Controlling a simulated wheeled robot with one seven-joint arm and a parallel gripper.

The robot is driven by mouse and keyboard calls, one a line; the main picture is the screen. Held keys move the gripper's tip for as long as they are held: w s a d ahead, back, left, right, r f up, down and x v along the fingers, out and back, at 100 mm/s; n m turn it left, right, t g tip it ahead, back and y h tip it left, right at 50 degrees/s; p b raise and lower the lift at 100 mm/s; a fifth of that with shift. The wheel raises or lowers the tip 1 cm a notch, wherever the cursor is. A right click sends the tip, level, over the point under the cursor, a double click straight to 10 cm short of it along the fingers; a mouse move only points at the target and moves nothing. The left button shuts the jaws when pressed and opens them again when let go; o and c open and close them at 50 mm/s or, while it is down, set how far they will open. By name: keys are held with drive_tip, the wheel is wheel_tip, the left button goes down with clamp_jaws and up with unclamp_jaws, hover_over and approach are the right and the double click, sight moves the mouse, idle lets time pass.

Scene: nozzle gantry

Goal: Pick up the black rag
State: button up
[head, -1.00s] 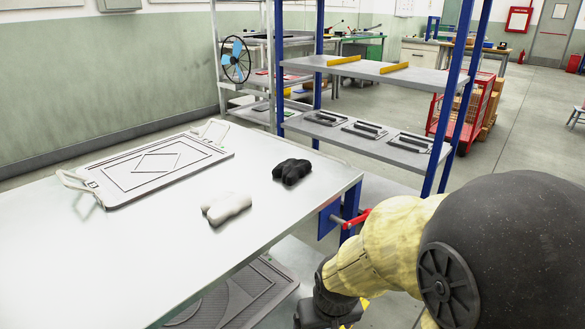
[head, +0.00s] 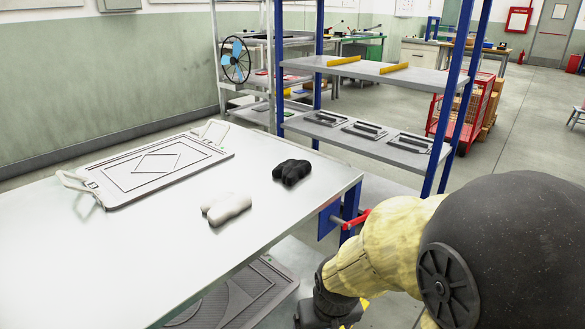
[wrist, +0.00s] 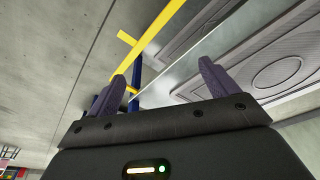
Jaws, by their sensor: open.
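The black rag (head: 291,171) lies crumpled on the grey metal table (head: 120,245), near its far right corner. A white rag (head: 227,208) lies on the same table, nearer and to the left of the black one. My gripper (wrist: 160,85) shows in the wrist view with its two dark fingers wide apart and nothing between them. In the head view my arm is low at the right, beside the table's right edge, and the fingers are not visible there. Neither rag shows in the wrist view.
A grey plate with handles (head: 155,165) lies on the table's left part. Patterned plates (head: 240,295) lie on a lower shelf under the tabletop. A blue-post rack (head: 390,150) stands behind the table. A red clamp-like part (head: 356,219) sits at the table's right side.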

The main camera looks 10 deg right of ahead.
drive_tip(key=w+p+v, duration=0.1)
drive_tip(key=p+v, duration=0.5)
drive_tip(key=shift+w+r+p, duration=0.15)
drive_tip(key=shift+r+p, duration=0.15)
drive_tip(key=shift+r, duration=0.25)
drive_tip(key=shift+c, duration=0.3)
